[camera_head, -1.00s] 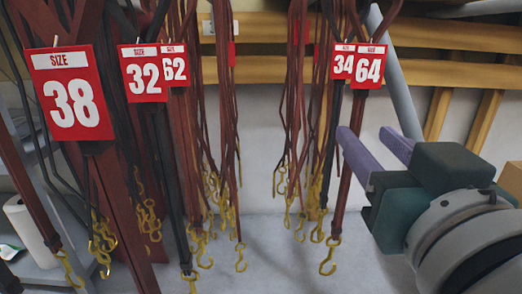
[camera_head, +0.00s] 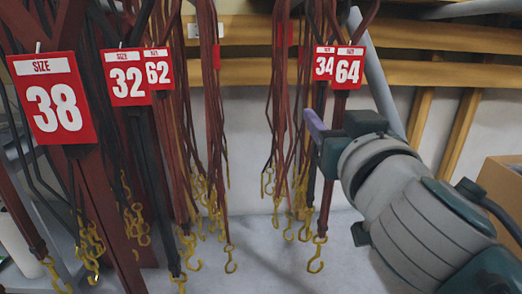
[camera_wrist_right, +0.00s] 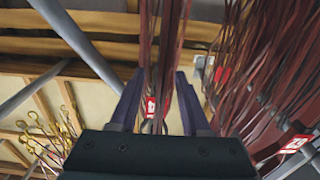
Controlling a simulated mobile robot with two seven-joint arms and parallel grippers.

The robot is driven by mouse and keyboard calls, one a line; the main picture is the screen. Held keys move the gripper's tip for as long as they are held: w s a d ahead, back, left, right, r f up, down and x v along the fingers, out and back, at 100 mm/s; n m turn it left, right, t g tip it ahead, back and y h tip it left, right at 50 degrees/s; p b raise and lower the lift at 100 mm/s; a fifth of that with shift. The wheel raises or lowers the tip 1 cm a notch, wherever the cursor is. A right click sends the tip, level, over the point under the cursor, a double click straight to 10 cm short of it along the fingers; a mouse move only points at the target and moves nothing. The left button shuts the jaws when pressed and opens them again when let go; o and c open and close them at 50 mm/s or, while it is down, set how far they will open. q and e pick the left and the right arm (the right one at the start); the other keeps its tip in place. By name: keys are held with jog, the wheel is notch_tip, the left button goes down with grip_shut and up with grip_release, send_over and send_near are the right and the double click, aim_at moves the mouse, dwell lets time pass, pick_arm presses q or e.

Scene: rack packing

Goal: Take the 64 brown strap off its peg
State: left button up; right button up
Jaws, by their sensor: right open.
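The red size 64 tag (camera_head: 348,68) hangs at the right end of the strap row in the head view. The brown strap (camera_head: 326,195) runs down below it to a gold hook (camera_head: 317,255). My right gripper (camera_head: 318,128) is just below the tag, beside the strap; one purple finger shows and the other is mostly hidden. In the right wrist view, the right gripper (camera_wrist_right: 158,85) is open, with brown straps and a red tag (camera_wrist_right: 152,107) seen between its fingers. I cannot tell whether that strap is the 64 one, or whether the fingers touch it. My left gripper is out of view.
The size 34 tag (camera_head: 324,63) hangs close to the left of 64, with brown straps around it. Tags 62 (camera_head: 158,69), 32 (camera_head: 127,77) and 38 (camera_head: 47,97) hang farther left. A grey slanted pole (camera_head: 378,75) stands behind; a cardboard box (camera_head: 500,185) is at right.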

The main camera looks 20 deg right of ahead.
grip_shut()
dwell(1.4)
